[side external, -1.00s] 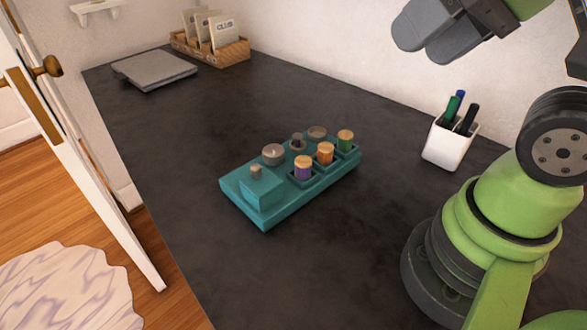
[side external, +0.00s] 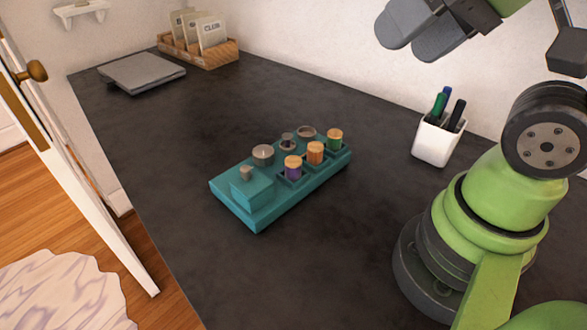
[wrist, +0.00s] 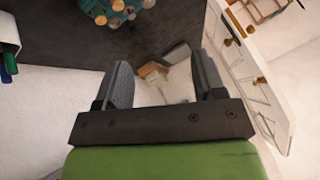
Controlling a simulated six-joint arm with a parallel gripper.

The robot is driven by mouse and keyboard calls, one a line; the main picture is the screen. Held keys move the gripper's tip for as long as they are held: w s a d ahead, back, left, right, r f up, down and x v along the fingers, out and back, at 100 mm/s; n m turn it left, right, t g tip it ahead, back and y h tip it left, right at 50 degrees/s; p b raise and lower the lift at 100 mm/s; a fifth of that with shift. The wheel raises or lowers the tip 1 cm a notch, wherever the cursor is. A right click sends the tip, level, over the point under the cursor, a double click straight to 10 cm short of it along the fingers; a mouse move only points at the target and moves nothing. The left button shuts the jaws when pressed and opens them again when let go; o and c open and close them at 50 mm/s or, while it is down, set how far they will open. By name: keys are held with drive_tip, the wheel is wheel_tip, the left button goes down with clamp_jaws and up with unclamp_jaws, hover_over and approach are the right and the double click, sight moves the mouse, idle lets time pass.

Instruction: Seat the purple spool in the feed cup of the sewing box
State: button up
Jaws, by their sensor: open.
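The teal sewing box (side external: 262,217) lies on the dark worktop. The purple spool (side external: 292,170), with a pale wooden top, stands upright in the front compartment nearest the raised block. Orange (side external: 315,152) and green (side external: 335,139) spools stand beyond it in the same row. Behind this row are a grey round cup (side external: 263,155), a small grey post-like part and a grey ring (side external: 306,132); which is the feed cup I cannot tell. My gripper (side external: 408,44) is open and empty, high above the worktop at upper right, far from the box. Its spread fingers show in the wrist view (wrist: 163,78).
A white pen holder (side external: 437,141) stands right of the box. A grey flat slab (side external: 142,74) and a wooden card tray (side external: 200,52) lie at the back left. The worktop around the box is clear.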

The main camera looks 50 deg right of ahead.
drive_tip(key=m+g+h, duration=0.2)
drive_tip(key=m+g, duration=0.4)
drive_tip(key=g, duration=0.1)
hover_over(293, 160)
wheel_tip(293, 160, down, 20)
drive_tip(key=shift+s+f, duration=0.15)
drive_tip(key=shift+f, duration=2.9)
drive_tip(key=shift+c, duration=0.2)
drive_tip(key=c, duration=1)
